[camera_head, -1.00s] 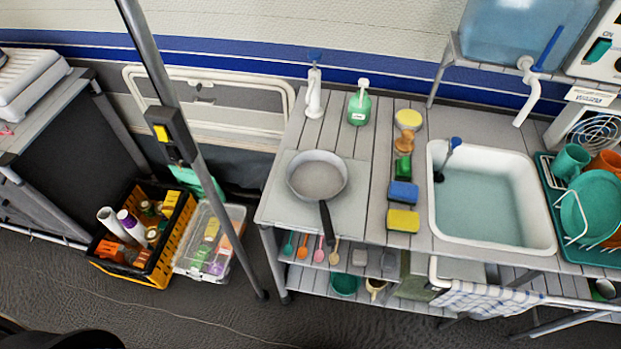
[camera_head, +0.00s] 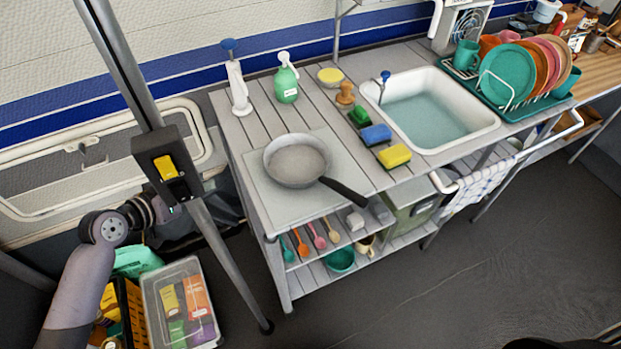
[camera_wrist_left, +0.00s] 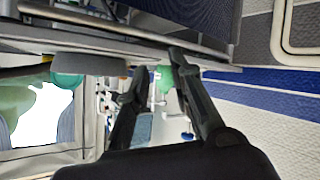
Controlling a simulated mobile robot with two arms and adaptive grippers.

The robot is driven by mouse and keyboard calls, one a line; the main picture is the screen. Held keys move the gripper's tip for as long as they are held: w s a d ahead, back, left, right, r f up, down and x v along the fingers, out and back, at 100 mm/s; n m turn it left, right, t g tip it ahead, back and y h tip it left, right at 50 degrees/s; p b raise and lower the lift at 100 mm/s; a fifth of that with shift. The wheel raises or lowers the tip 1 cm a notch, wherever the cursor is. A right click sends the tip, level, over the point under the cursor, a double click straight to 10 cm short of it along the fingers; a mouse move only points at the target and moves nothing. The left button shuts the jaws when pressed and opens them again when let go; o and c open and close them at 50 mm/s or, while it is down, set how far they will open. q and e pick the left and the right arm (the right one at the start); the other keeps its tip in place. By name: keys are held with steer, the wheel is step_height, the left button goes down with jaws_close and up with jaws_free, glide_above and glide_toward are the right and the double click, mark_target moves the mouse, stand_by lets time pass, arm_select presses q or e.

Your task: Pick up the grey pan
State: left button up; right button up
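The grey pan (camera_head: 298,160) sits upright on the pale board (camera_head: 275,205) at the left end of the grey slatted counter. Its dark handle (camera_head: 347,192) points toward the front right. My left arm comes in from the left, and its wrist is partly hidden behind the metal pole, left of the counter and apart from the pan. In the left wrist view my left gripper (camera_wrist_left: 159,62) has its two fingers spread with nothing between them. That view looks upside down; a grey rounded shape (camera_wrist_left: 90,66) there looks like the pan's side. My right gripper is not in view.
A metal pole (camera_head: 213,235) with a black and yellow box stands between my left arm and the counter.

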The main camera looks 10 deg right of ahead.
arm_select(q)
steer(key=s+d+r+m+h, duration=0.2)
steer(key=d+r, duration=0.2)
steer(key=r, duration=0.3)
steer(key=p, duration=0.2)
glide_toward(279, 144)
steer(key=shift+s+a+r, duration=0.2)
steer(key=shift+r, duration=0.2)
steer(key=shift+w+d+f, duration=0.25)
steer(key=shift+w+d, duration=0.1)
steer(key=p+x, duration=0.1)
steer(key=x, duration=0.4)
steer(key=shift+f, duration=0.2)
steer(key=shift+a, duration=0.1)
jaws_close()
